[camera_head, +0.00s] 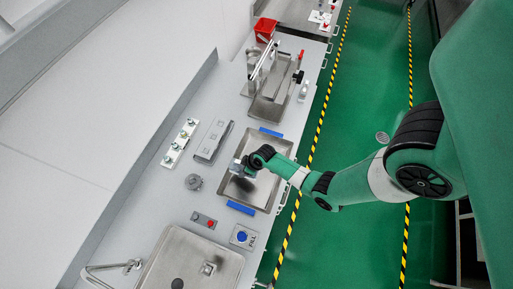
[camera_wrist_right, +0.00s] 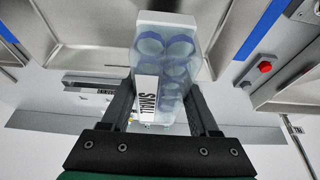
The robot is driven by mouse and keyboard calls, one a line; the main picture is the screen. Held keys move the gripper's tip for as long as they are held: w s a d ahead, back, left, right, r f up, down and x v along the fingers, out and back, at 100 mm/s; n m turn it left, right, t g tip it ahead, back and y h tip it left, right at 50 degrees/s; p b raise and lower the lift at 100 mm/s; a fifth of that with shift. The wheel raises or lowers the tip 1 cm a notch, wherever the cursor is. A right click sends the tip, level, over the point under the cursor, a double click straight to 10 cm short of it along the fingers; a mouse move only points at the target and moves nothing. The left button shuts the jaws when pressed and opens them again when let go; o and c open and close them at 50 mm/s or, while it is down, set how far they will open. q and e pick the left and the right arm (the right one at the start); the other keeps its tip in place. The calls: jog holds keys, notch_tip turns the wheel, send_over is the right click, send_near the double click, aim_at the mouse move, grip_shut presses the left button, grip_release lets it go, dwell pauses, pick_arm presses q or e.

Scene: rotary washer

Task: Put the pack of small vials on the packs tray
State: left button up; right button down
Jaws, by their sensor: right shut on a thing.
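The pack of small vials (camera_wrist_right: 165,65) is a clear box with blue-rimmed round vials inside and a white label reading "SMALL". In the wrist view, my right gripper (camera_wrist_right: 158,108) has a dark finger on each side of it and is shut on it. In the head view, my right gripper (camera_head: 247,166) and the pack (camera_head: 236,167) are over the left part of a shallow metal tray (camera_head: 262,187) with blue end strips. I cannot tell whether the pack touches the tray. My left gripper is not in view.
A sink (camera_head: 190,262) with a faucet lies at the front. A red-button box (camera_head: 204,220) and a panel with a blue button (camera_head: 243,236) are between sink and tray. A grey slotted holder (camera_head: 213,140) stands left of the tray. Another metal station (camera_head: 272,95) and a red bin (camera_head: 265,29) are farther back.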

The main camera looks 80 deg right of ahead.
jog(key=s+a+f+b, duration=0.1)
jog(key=f, duration=0.1)
jog(key=s+a+f+b, duration=0.1)
jog(key=s+f+b, duration=0.1)
jog(key=s+a+f+b, duration=0.1)
jog(key=f+b, duration=0.1)
jog(key=shift+s+a, duration=0.15)
jog(key=shift+s, duration=0.15)
jog(key=shift+s+a+f, duration=0.15)
jog(key=shift+s+a, duration=0.05)
jog(key=shift+s, duration=0.15)
jog(key=f, duration=0.1)
jog(key=f+b, duration=0.2)
jog(key=shift+s+a+f, duration=0.2)
jog(key=shift+s+a, duration=0.1)
jog(key=shift+s, duration=0.05)
jog(key=shift+w+f, duration=0.1)
jog(key=shift+f, duration=0.1)
